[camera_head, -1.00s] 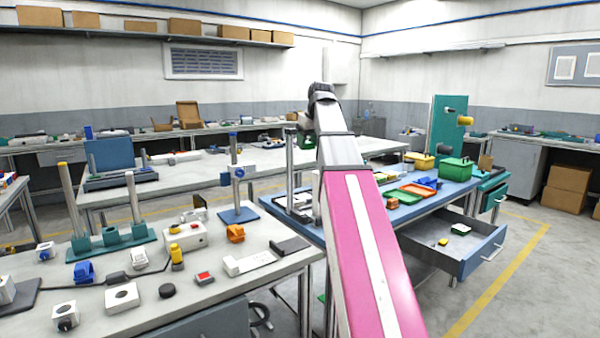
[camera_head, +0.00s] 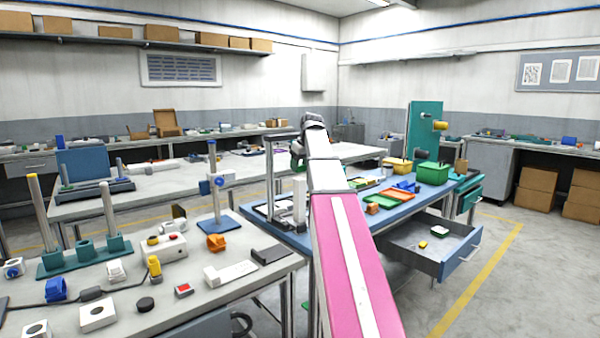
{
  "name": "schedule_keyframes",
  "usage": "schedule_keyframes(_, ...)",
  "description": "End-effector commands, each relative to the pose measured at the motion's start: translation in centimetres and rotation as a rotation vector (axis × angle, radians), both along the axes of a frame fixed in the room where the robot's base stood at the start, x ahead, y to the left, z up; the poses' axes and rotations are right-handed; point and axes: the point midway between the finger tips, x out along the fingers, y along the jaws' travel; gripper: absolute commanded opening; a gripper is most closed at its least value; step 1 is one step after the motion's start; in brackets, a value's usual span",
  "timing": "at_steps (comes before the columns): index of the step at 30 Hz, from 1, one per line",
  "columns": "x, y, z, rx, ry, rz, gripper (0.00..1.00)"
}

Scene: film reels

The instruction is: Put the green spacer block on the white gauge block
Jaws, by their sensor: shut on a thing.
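My pink and grey arm reaches away over the blue-topped bench. My gripper (camera_head: 298,158) is dark, small and partly hidden behind the arm's far end. It is shut on a green block (camera_head: 299,168), of which only a little shows, held in front of an upright white piece (camera_head: 299,200) on the blue bench. Whether it touches anything below cannot be told. I cannot tell which white piece is the gauge block. A small white piece (camera_head: 440,231) lies in the open drawer, and a white block with a hole (camera_head: 98,315) is on the near left bench.
A post on a blue base (camera_head: 217,224) stands on the crowded left bench.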

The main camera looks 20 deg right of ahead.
Motion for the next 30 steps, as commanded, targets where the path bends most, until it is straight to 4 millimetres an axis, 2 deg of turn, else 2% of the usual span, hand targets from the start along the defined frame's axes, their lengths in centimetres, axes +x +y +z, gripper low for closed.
schedule_keyframes(6, -0.1, 0.0, -2.8, 0.0, 0.001, -0.001, 0.28)
schedule_keyframes(17, -0.1, 0.0, -3.1, 0.0, -0.001, 0.0, 0.28)
schedule_keyframes(18, 0.0, 0.0, -3.1, 0.0, -0.001, 0.0, 0.62)
schedule_keyframes(20, 0.0, 0.0, -3.0, 0.0, -0.001, 0.0, 0.78)
schedule_keyframes(30, 0.0, 0.0, -2.8, 0.0, -0.001, 0.0, 0.78)
